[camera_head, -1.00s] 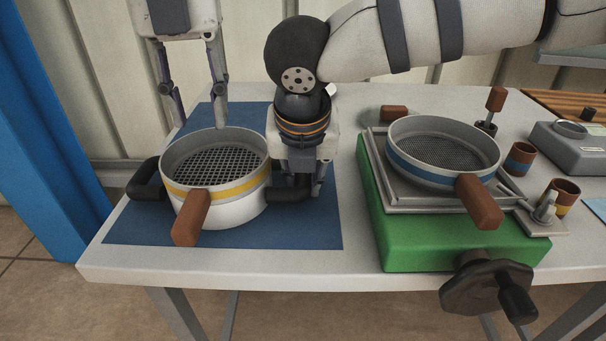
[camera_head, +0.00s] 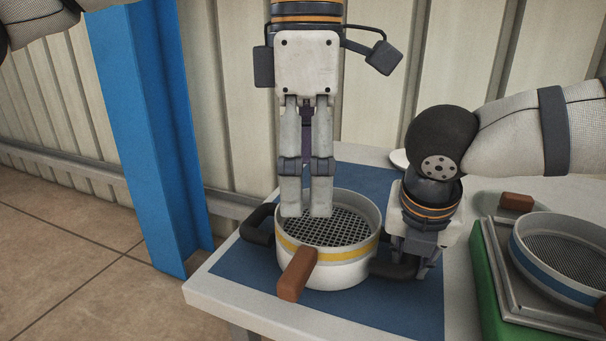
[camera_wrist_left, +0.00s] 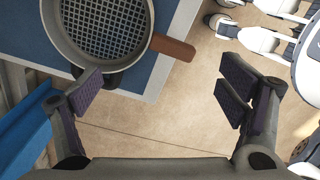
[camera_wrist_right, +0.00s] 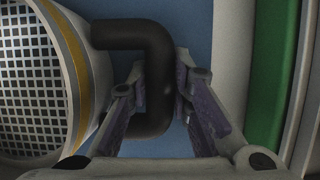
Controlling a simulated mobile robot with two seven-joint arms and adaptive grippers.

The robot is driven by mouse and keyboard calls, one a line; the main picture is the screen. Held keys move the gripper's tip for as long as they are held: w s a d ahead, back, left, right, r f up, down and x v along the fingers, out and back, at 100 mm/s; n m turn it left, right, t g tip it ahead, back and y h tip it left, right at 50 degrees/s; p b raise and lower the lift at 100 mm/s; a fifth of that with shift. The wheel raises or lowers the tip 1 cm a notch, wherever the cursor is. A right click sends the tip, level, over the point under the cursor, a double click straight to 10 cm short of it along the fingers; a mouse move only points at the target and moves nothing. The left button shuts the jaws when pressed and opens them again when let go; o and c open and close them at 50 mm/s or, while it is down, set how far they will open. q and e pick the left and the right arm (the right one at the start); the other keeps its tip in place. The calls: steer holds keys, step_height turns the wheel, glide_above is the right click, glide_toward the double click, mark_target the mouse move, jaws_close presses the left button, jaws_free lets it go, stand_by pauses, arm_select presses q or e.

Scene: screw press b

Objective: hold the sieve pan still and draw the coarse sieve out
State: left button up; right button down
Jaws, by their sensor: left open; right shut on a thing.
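The coarse sieve (camera_head: 346,230), with open mesh, a yellow band and a brown handle (camera_head: 297,274), sits in the white sieve pan (camera_head: 345,278). The pan has a black handle on each side. My right gripper (camera_head: 402,266) is shut on the right black handle; the right wrist view shows this handle (camera_wrist_right: 152,50) between its fingers. My left gripper (camera_head: 306,214) points down, its fingertips overlapping the sieve in the head view. The left wrist view shows it open and empty, with the sieve (camera_wrist_left: 105,25) and brown handle (camera_wrist_left: 172,47) ahead, towards the upper left.
The pan stands on a blue mat (camera_head: 405,312) at the table's left end. A blue post (camera_head: 150,150) stands left of the table. To the right, a blue-banded sieve (camera_head: 575,262) rests on a grey tray over a green block (camera_head: 492,300).

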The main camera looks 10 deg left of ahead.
mark_target(298, 263)
arm_select(q)
steer(key=f+m, duration=0.1)
steer(key=f, duration=0.2)
steer(key=s+f+m, duration=0.1)
steer(key=f, duration=0.3)
steer(key=s+f+m, duration=0.1)
steer(key=f+m, duration=0.1)
steer(key=f, duration=0.2)
steer(key=shift+a+f, duration=0.25)
steer(key=c, duration=1.4)
